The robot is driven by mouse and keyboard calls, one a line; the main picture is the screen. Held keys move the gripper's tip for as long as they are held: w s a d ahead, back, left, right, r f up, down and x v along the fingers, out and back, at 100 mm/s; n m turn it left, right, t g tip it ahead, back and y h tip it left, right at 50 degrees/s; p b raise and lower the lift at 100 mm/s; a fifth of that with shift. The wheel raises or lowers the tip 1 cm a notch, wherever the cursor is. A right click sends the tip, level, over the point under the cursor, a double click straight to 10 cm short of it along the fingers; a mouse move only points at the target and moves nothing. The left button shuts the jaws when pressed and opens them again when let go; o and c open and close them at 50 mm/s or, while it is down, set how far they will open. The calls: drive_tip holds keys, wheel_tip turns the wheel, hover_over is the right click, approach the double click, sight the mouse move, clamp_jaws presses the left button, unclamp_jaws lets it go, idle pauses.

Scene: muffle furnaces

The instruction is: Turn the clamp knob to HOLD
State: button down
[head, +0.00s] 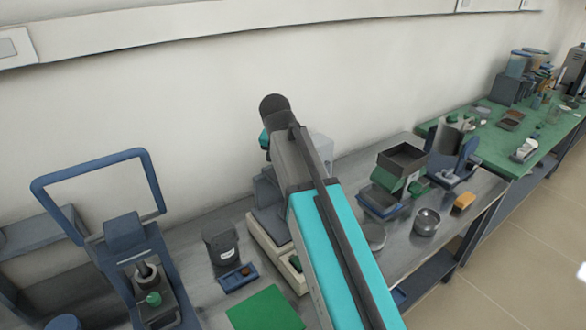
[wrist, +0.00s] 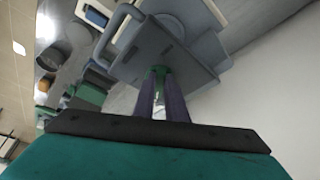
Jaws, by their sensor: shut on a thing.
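In the wrist view, my gripper (wrist: 162,98) has its two dark fingers shut on a small green knob (wrist: 157,73), apparently the clamp knob. The knob sits against a blue-grey plate with a looped handle (wrist: 138,48). The fingers cover much of the knob, and I cannot read any HOLD mark or its turn angle. In the head view, my turquoise and grey arm hides the fingertips and the held knob. Part of a blue-grey device (head: 268,190) shows beside the arm.
A blue frame stand (head: 150,185) with a green-topped part (head: 153,298) stands at left. A dark canister (head: 222,243) and a green mat (head: 263,309) are left of my arm. At right are a steel bowl (head: 427,222) and an orange block (head: 464,201). The wall is close behind.

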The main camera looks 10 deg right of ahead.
drive_tip(key=m, duration=0.2)
drive_tip(key=w+m+g+h+b, duration=0.1)
drive_tip(key=m, duration=0.1)
drive_tip(key=a+m+g, duration=0.1)
drive_tip(key=m, duration=0.1)
drive_tip(key=shift+w+m+h, duration=0.2)
drive_tip(key=shift+m+h, duration=0.1)
drive_tip(key=shift+m, duration=0.1)
drive_tip(key=m+g+b, duration=0.1)
drive_tip(key=m, duration=0.1)
drive_tip(key=m+g, duration=0.1)
drive_tip(key=m, duration=0.1)
drive_tip(key=shift+w+m+b, duration=0.35)
drive_tip(key=shift+m+b, duration=0.05)
drive_tip(key=c, duration=1.8)
unclamp_jaws()
drive_tip(key=shift+r, duration=0.1)
